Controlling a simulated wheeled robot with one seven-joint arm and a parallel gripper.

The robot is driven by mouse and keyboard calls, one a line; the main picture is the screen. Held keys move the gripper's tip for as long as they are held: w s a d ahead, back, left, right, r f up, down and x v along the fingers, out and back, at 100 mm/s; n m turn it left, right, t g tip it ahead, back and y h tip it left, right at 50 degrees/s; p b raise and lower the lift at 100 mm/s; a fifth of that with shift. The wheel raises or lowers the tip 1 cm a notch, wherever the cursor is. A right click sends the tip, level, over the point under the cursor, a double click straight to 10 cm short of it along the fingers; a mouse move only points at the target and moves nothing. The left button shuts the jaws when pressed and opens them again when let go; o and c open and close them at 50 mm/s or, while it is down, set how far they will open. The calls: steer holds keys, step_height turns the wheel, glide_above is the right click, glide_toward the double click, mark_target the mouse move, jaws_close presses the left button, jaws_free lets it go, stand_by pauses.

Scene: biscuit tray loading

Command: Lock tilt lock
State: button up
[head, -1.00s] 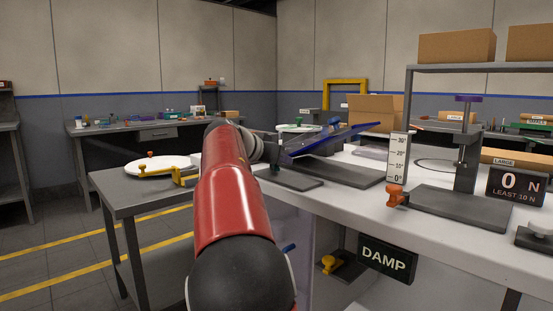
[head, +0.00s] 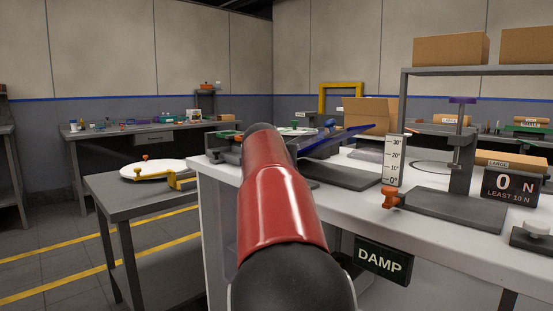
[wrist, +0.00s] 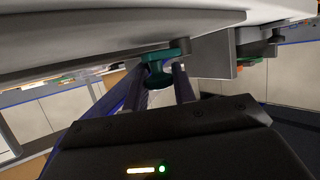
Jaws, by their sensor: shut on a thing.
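A green knob (wrist: 158,60) shows in the wrist view between the two fingers of my gripper (wrist: 156,76). My gripper is shut on the knob, under a pale overhanging surface. In the head view my red arm hides the gripper and whatever it holds. A blue tilt plate (head: 345,137) slopes up to the right over a dark base (head: 345,174) on the white bench. To its right stands an angle scale (head: 393,160) marked from 0° to 30°. An orange knob (head: 390,198) sits at the scale's foot.
A force stand with a purple handle (head: 463,100) and a display (head: 512,184) reading 0 N stand at right. A DAMP sign (head: 381,260) hangs at the bench front. A grey side table (head: 120,203) with a white disc (head: 151,169) is at left. Floor shows beyond it.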

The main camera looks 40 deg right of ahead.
steer(key=o, duration=1)
steer(key=shift+c, duration=0.2)
steer(key=b+v, duration=0.2)
steer(key=v, duration=0.5)
steer(key=shift+s+a+r, duration=0.1)
steer(key=shift+s+a, duration=0.2)
